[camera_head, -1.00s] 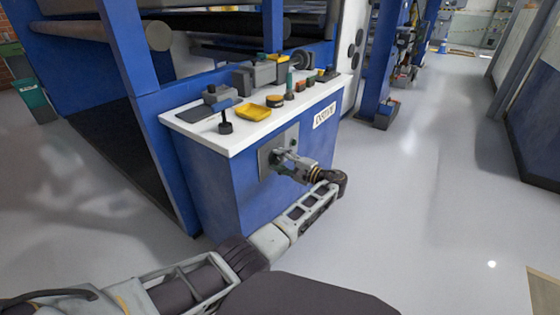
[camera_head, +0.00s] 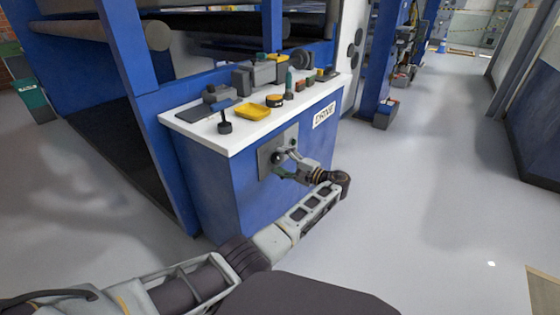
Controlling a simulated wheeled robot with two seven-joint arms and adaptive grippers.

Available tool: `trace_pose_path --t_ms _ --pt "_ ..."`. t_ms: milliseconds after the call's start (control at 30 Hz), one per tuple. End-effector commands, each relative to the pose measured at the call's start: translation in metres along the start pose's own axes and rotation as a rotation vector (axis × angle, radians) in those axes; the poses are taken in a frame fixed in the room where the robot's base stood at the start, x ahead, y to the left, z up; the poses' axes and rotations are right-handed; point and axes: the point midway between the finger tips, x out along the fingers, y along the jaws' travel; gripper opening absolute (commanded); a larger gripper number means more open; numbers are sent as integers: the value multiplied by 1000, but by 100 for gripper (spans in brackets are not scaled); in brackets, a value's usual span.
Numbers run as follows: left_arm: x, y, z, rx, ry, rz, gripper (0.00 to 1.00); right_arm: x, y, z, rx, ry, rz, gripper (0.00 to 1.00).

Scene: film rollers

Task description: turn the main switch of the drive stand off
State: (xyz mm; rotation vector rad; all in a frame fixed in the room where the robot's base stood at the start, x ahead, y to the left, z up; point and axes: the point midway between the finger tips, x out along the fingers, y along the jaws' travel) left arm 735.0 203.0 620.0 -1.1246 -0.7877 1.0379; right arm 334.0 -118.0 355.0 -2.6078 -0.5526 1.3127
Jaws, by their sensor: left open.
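The drive stand (camera_head: 232,190) is a blue cabinet with a white top and a sign reading DRIVE. A grey switch plate (camera_head: 265,160) is on its front face, below and left of the sign. The main switch on the plate is largely hidden by my gripper; a small dark knob-like part shows near the plate's right side. My left gripper (camera_head: 281,164) is open at the plate, its fingers spread in front of it. I cannot tell whether they touch the switch. My right gripper is not in view.
On the white top (camera_head: 243,136) stand a yellow tray (camera_head: 252,111), a black stamp-like tool (camera_head: 225,124), a motor unit and several small items. A blue machine frame (camera_head: 126,50) rises behind and left. The floor to the right (camera_head: 440,180) is clear.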

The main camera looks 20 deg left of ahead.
Motion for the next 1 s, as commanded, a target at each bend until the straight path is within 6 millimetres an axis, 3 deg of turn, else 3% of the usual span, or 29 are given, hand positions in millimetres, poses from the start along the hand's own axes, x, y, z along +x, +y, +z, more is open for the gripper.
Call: trace_pose_path --t_ms 500,1000 --pt "-58 0 0 1 1 1 67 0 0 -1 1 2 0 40" --pt "-65 1 0 0 1 0 67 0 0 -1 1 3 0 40"
